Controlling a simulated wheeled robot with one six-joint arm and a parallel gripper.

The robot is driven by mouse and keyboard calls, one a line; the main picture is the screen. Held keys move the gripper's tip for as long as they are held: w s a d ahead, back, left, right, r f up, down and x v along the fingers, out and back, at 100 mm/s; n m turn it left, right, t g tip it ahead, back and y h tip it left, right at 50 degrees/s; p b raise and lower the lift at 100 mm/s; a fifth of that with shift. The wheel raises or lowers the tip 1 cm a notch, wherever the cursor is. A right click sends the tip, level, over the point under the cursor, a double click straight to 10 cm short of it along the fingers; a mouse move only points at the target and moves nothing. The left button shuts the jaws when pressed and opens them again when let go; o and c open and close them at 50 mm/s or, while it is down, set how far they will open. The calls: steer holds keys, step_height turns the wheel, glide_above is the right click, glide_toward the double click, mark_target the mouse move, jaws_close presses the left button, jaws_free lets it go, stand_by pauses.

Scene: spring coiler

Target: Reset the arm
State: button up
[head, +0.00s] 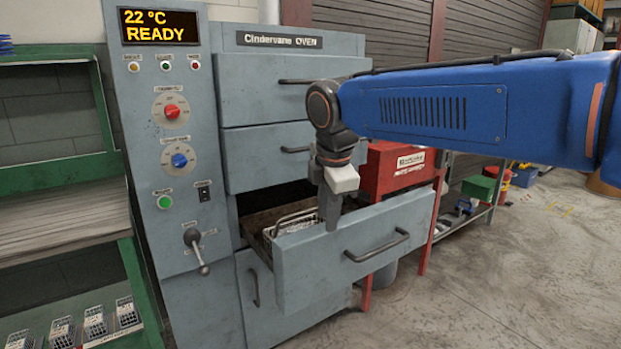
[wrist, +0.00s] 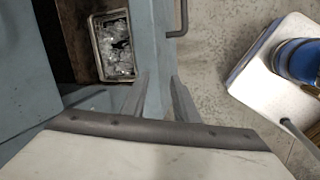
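My blue arm reaches in from the right in the head view. My gripper (head: 331,222) points down at the open oven drawer (head: 345,255), over its front panel near the handle. In the wrist view its two fingers (wrist: 158,95) stand apart, with the top of the grey-blue drawer front seen between them. I cannot tell whether they touch it. Nothing is held. A metal basket (wrist: 115,48) with shiny pieces lies inside the drawer, and its wire handles (head: 290,222) show in the head view.
The oven (head: 262,90) has other closed drawers above and below. Its panel display (head: 160,27) reads 22 °C READY. A green rack (head: 60,150) stands at left. A red cabinet (head: 395,165) is behind the drawer. The floor at right is open.

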steer(key=s+d+f+m, duration=0.3)
steer(key=s+d+m, duration=0.2)
steer(key=d, duration=0.3)
steer(key=s+d+f+m, duration=0.3)
steer(key=s+d+m, duration=0.2)
steer(key=d, duration=0.3)
steer(key=s+d+f+m+t, duration=0.1)
steer(key=s+d+f+m, duration=0.8)
steer(key=s+f+m, duration=0.2)
steer(key=shift+s+d+f+m, duration=0.15)
steer(key=shift+s+f+m, duration=0.2)
steer(key=shift+s, duration=0.7)
